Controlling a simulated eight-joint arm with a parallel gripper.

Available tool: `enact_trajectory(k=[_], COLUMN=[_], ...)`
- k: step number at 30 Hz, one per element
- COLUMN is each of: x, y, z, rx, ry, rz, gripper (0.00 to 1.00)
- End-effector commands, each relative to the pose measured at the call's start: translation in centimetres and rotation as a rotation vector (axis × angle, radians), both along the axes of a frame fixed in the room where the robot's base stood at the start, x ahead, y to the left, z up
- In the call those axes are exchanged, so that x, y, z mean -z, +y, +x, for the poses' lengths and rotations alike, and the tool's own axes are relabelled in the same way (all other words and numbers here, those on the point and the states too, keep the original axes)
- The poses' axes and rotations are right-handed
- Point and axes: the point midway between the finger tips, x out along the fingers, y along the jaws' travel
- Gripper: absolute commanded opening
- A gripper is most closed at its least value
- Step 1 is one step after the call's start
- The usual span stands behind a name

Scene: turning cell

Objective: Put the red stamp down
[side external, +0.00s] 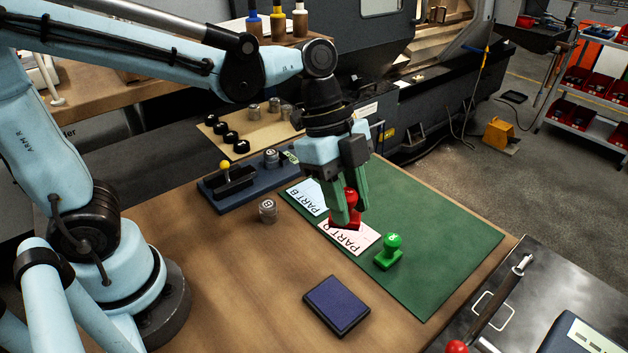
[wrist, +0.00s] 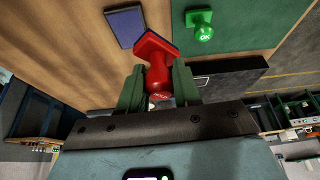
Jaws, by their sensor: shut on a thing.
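The red stamp (side external: 351,198) has a rounded handle and a square base. My gripper (side external: 346,208), with green fingers, is shut on its handle. In the wrist view, the stamp (wrist: 157,62) sits between the fingertips of my gripper (wrist: 158,88), base outward. In the side view the base overlaps the upper edge of a whitish-pink PART card (side external: 358,242) on the green mat (side external: 455,235). I cannot tell whether the base touches the card or hangs just above it.
A dark blue ink pad (side external: 337,305) lies on the wooden table in front of the mat. A pale blue PART B card (side external: 306,196) lies left of the held stamp. A metal cylinder (side external: 268,211) stands near the mat's left corner. The mat's right part is clear.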

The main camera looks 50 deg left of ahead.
Motion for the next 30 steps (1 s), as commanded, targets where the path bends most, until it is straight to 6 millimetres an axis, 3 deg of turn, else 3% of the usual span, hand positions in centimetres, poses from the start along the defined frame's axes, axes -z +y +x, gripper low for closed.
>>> enact_trajectory(k=[8, 18, 24, 30], x=[-1.0, -0.2, 0.5, 1.0], y=[-2.1, -2.8, -2.8, -2.4], z=[-6.5, -13.2, -15.1, -15.1], rx=[-0.017, -0.044, -0.054, -0.064], ry=[-0.002, -0.003, -0.002, -0.001], rz=[0.001, -0.010, -0.017, -0.018], gripper=[0.13, 0.13, 0.13, 0.13])
